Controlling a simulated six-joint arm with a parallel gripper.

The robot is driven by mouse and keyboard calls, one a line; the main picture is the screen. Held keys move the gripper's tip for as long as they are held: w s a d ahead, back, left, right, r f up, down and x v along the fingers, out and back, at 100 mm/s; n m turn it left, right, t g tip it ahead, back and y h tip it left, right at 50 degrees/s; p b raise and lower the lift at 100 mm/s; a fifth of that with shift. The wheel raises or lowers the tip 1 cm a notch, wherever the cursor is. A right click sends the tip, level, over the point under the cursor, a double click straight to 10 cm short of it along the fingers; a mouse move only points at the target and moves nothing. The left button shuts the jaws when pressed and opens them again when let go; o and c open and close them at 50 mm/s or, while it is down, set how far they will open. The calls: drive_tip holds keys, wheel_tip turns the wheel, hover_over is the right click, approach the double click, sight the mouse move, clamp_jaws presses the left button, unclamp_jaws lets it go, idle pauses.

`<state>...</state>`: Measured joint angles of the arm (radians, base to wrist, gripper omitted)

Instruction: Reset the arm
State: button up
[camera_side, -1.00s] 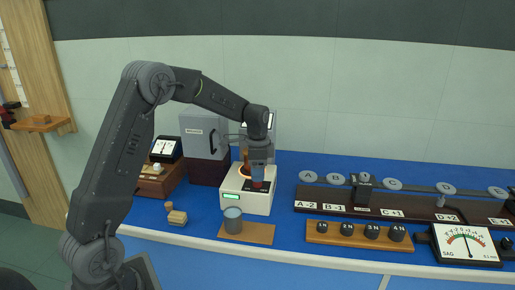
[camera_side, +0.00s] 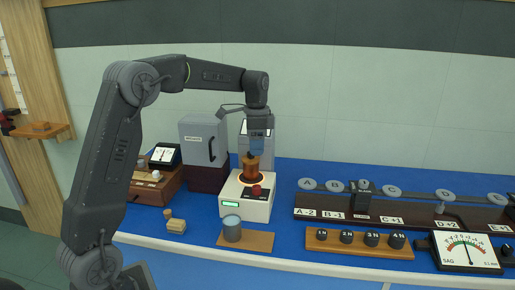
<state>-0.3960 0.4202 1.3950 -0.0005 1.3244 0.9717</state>
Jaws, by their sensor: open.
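My gripper (camera_side: 257,148) points straight down above the white instrument (camera_side: 259,209) with a green display. Its jaws look bluish and small in this view. Just below them an orange-brown cylinder (camera_side: 251,172) stands on the instrument's lit ring, and a dark red knob (camera_side: 257,191) sits in front of it. I see nothing held in the jaws. A small gap seems to lie between the jaws and the cylinder, though the angle makes this hard to judge.
A grey box (camera_side: 203,139) stands behind left. To the right are a weight rack (camera_side: 359,245), a labelled rail (camera_side: 407,213) and a dial meter (camera_side: 466,251).

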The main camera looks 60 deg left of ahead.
drive_tip(key=s+d+r+n+t, duration=0.25)
drive_tip(key=s+d+r, duration=0.35)
drive_tip(key=s+d, duration=0.45)
drive_tip(key=s+d+f+n+t, duration=0.1)
drive_tip(key=s+d+f+n, duration=0.1)
drive_tip(key=s+d, duration=0.2)
drive_tip(key=s+d+f+n+t, duration=0.2)
drive_tip(key=s+d, duration=0.2)
drive_tip(key=s, duration=0.6)
drive_tip(key=shift+s+f, duration=0.35)
drive_tip(key=shift+s, duration=0.05)
